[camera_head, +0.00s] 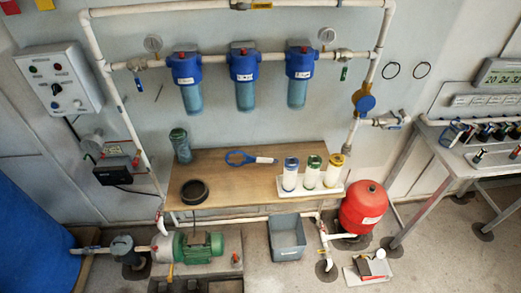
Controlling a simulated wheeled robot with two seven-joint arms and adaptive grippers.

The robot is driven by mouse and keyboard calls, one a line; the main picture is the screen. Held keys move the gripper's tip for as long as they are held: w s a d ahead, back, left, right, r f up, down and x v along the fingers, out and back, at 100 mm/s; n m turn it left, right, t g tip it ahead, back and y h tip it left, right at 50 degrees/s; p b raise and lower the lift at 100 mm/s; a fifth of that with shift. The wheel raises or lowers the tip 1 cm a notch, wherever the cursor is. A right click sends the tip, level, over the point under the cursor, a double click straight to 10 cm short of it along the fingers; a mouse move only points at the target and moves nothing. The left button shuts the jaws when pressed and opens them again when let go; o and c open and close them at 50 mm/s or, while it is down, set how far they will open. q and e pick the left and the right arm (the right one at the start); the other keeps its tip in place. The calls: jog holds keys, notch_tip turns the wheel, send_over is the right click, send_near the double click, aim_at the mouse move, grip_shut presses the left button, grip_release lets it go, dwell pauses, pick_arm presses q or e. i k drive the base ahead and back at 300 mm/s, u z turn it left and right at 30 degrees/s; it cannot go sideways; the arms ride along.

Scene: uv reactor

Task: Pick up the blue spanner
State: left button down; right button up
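The blue spanner (252,159) lies flat on the wooden bench top (222,190), near the middle of its back half. Its ring end points left, and its handle, with a white part on it, points right. Nothing covers it. Neither of my grippers shows in the head view.
Blue filter housings (244,77) hang above on pipes. The bench front is partly clear.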

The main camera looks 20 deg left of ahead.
aim_at(250, 158)
jog(key=i, duration=1.1)
